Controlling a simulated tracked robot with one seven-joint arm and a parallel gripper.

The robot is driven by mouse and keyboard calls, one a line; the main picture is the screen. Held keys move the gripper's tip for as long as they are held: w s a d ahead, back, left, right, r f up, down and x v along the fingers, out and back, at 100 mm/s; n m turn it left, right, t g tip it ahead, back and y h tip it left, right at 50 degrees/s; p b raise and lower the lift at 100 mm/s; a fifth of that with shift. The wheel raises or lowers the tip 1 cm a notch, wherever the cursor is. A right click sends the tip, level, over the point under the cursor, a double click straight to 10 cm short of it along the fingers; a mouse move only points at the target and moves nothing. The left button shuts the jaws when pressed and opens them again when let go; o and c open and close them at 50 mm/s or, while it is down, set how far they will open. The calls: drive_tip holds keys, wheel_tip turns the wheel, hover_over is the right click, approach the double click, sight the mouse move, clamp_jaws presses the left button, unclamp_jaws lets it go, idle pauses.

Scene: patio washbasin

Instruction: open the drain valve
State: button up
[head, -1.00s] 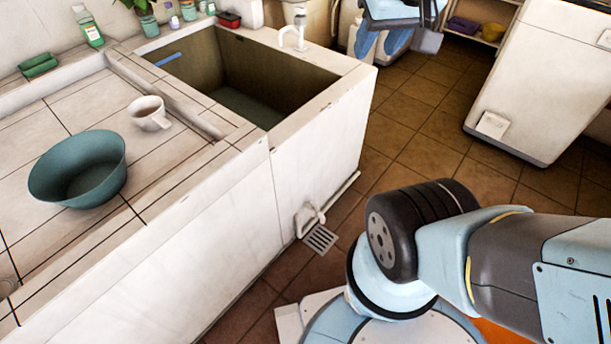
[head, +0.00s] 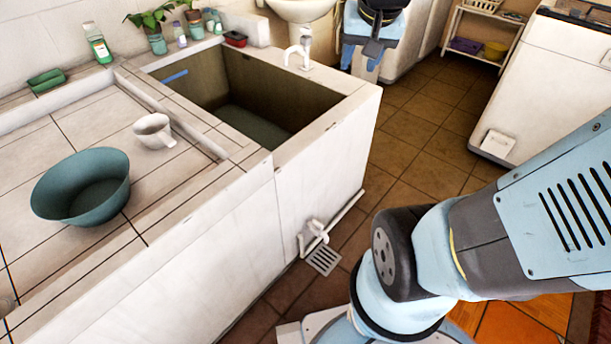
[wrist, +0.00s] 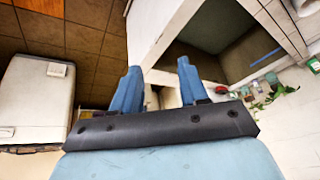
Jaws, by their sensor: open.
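The drain valve is a small white tap (head: 317,230) low on the end wall of the washbasin (head: 330,150), close to the floor. It stands just above a floor grate (head: 323,260). I cannot make out the handle's position. My gripper (head: 373,56) is at the top of the head view, high up and well apart from the valve. In the wrist view its two blue fingers (wrist: 157,76) are spread with nothing between them. I cannot make out the valve in the wrist view.
A white faucet (head: 298,52) stands at the basin's back corner. A green bowl (head: 82,190) and a white cup (head: 153,130) sit on the tiled counter. A white appliance (head: 545,80) stands at the right. The tiled floor (head: 425,135) between is clear.

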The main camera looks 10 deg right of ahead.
drive_tip(key=w+d+f+m+g, duration=0.1)
drive_tip(key=w+f+m, duration=0.1)
drive_tip(key=w+f, duration=0.45)
drive_tip(key=w+d+f+m, duration=0.2)
drive_tip(key=w+f+m, duration=0.1)
drive_tip(key=w+f, duration=0.35)
drive_tip(key=w+d+f+m+y, duration=0.1)
drive_tip(key=w+d+f+m, duration=0.2)
drive_tip(key=f, duration=0.7)
drive_tip(key=w+d+f+m+y, duration=0.1)
drive_tip(key=w+f+m, duration=0.3)
drive_tip(key=f, duration=0.6)
drive_tip(key=m, duration=1.4)
approach(318, 223)
drive_tip(key=shift+y, duration=0.4)
drive_tip(key=x, duration=0.8)
drive_tip(key=shift+w+d+f, duration=0.25)
drive_tip(key=shift+w+f, duration=0.05)
drive_tip(key=shift+f, duration=0.1)
drive_tip(key=shift+c, duration=0.2)
clamp_jaws()
